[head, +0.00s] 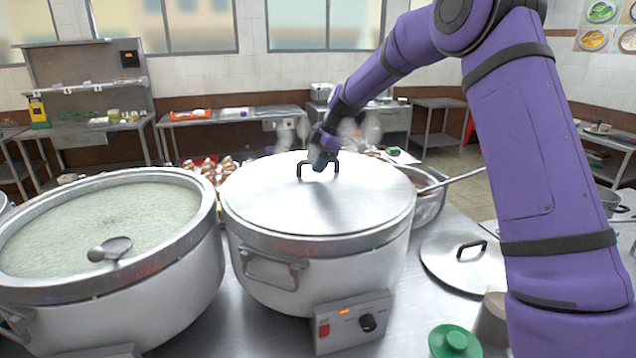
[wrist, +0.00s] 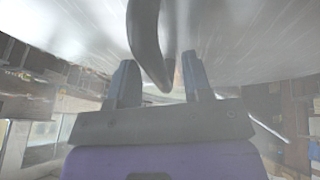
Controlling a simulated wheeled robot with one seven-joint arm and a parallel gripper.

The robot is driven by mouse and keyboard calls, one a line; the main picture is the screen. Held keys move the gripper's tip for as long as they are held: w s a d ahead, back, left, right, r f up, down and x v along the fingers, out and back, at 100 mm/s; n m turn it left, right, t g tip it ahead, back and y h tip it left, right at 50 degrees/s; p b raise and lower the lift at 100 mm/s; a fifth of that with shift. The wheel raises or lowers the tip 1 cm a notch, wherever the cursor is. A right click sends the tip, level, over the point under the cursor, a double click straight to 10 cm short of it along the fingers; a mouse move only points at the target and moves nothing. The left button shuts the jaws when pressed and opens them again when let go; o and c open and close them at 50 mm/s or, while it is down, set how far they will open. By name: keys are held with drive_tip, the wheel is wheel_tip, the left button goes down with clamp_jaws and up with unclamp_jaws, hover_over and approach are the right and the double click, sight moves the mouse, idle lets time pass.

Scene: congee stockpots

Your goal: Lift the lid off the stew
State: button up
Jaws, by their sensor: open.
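The stew pot (head: 300,262) is a large silver electric stockpot in the middle of the head view. Its flat metal lid (head: 270,205) sits on it and hides the inside. The lid's black loop handle (head: 302,172) stands near the lid's centre. My gripper (head: 322,160) is at this handle, angled down from the upper right. In the wrist view, the two fingers of my gripper (wrist: 158,85) are apart, and the dark handle (wrist: 146,45) reaches down between them. I cannot tell whether either finger touches it.
An open pot of pale congee (head: 110,215) with a ladle (head: 110,249) stands close at the left. A spare lid (head: 460,262) lies on the counter at the right, near a green-topped item (head: 453,342). A bowl (head: 428,205) with a long utensil sits behind the stew pot.

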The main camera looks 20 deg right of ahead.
drive_tip(key=shift+a+f, duration=0.15)
drive_tip(key=shift+f, duration=0.1)
clamp_jaws()
drive_tip(key=shift+r, duration=0.1)
